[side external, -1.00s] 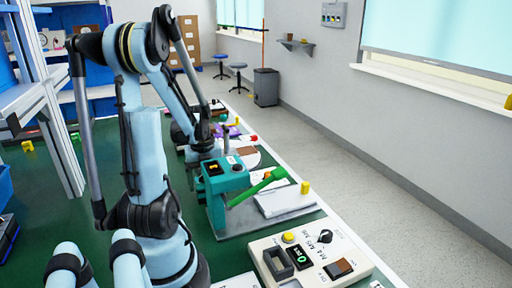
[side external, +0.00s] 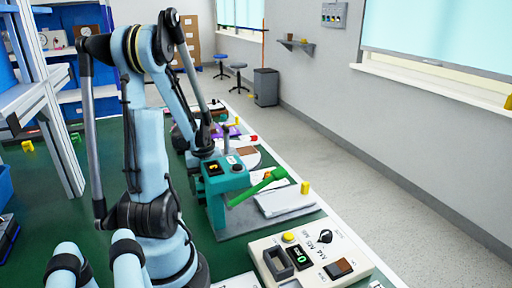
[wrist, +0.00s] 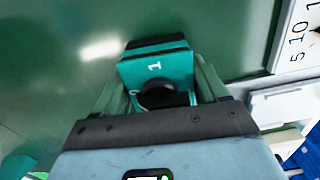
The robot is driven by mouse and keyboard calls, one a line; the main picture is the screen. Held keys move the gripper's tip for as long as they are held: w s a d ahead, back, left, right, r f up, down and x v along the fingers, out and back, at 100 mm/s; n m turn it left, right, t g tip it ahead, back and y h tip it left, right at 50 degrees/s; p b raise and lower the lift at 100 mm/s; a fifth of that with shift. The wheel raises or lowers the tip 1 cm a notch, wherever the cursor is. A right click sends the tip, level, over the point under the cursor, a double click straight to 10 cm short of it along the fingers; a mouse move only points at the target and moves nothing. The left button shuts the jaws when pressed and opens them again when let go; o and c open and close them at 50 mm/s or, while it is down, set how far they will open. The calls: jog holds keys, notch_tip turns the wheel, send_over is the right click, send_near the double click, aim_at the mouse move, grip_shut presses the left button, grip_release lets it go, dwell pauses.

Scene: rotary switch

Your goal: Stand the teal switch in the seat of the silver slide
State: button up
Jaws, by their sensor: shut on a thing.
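The teal switch (wrist: 155,68) is a block marked "1" with a round black knob and a dark far edge. In the wrist view my gripper (wrist: 160,84) is shut on it, with a finger on each side. Green tabletop shows around the switch, but its height above the table cannot be told. In the side view my gripper and the switch are hidden behind a teal machine. I cannot clearly make out the silver slide or its seat in either view.
A control box (side external: 310,255) with a dial and display is at the front. In the wrist view a numbered panel (wrist: 299,38) is at upper right.

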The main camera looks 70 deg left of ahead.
jog(key=shift+r, duration=2.5)
